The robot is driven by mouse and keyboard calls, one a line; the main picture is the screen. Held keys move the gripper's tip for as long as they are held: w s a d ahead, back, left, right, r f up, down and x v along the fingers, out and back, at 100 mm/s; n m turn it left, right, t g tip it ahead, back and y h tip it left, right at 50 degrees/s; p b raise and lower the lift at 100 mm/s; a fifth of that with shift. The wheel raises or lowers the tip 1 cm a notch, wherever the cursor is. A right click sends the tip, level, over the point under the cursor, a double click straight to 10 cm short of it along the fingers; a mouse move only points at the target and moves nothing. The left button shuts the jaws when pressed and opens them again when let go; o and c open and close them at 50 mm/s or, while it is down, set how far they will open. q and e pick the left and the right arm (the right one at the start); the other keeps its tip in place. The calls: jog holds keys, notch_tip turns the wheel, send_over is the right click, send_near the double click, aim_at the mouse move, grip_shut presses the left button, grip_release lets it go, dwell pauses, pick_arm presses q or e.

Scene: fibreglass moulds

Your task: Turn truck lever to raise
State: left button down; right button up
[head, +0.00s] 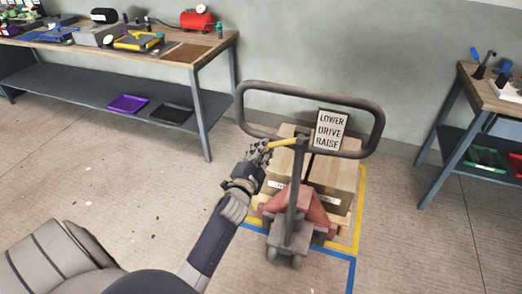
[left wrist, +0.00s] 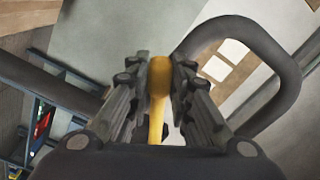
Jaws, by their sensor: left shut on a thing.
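The pallet truck (head: 291,208) stands in the middle of the head view, with its dark looped handle (head: 376,122) on top. A sign (head: 330,130) at the handle reads LOWER, DRIVE, RAISE. The yellow lever (head: 284,142) sticks out to the left from the handle's centre. My left gripper (head: 262,150) is shut on the lever's outer end. In the left wrist view the lever (left wrist: 159,90) lies between the two fingers (left wrist: 158,85), and the handle loop (left wrist: 285,70) is to the right. My right gripper is in neither view.
Boxes (head: 335,172) sit on the truck behind the handle, inside yellow and blue floor lines. A workbench (head: 200,50) with tools stands at the back left and another bench (head: 468,75) at the right. The floor left of the truck is clear.

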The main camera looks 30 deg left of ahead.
pick_arm(q)
jog(key=shift+f, duration=0.1)
jog(key=c, duration=1.4)
grip_release()
jog(key=shift+c, duration=0.2)
jog(key=v, duration=1.2)
